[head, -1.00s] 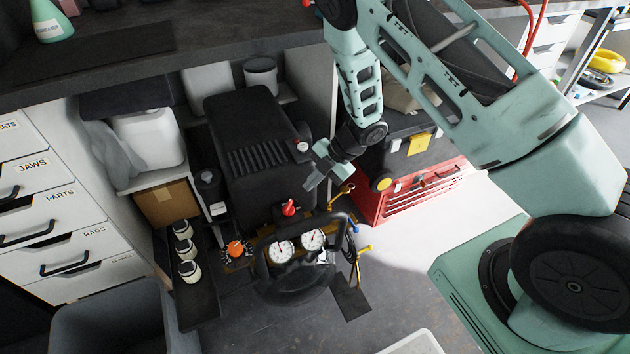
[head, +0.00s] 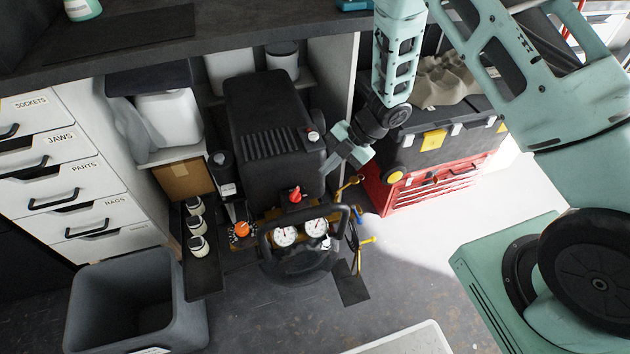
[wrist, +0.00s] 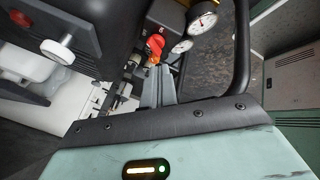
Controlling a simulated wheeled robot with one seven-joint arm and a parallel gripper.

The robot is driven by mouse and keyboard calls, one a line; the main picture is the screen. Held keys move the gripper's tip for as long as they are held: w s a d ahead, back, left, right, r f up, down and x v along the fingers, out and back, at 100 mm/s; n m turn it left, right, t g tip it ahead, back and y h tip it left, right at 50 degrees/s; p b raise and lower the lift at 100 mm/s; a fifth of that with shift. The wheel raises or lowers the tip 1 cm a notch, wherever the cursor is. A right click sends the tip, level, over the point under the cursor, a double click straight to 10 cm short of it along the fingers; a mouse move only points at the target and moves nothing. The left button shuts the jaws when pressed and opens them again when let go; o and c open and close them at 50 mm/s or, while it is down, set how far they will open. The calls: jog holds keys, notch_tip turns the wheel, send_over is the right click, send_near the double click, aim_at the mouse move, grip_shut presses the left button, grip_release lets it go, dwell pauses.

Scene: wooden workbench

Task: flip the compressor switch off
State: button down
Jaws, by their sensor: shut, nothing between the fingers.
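The black compressor (head: 268,135) stands under the bench, with two white gauges and a black loop handle at its front. A red knob or lever (head: 295,194) sits just above the gauges; it also shows in the wrist view (wrist: 155,46). My gripper (head: 332,170) is shut and empty, at the compressor's right side, below the button and up-right of the red knob. In the wrist view the closed fingers (wrist: 158,86) point towards the red knob, apparently apart from it.
An orange knob (head: 241,229) and several small jars (head: 197,227) are left of the gauges. A red toolbox (head: 440,187) stands close to the right of my gripper. A grey bin (head: 135,305) is at lower left. Floor in front is mostly clear.

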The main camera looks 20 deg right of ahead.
aim_at(295, 195)
jog(key=shift+s+a+n, duration=0.5)
jog(key=b+x, duration=0.1)
jog(key=x, duration=0.9)
jog(key=shift+s, duration=0.2)
jog(key=shift+a, duration=0.15)
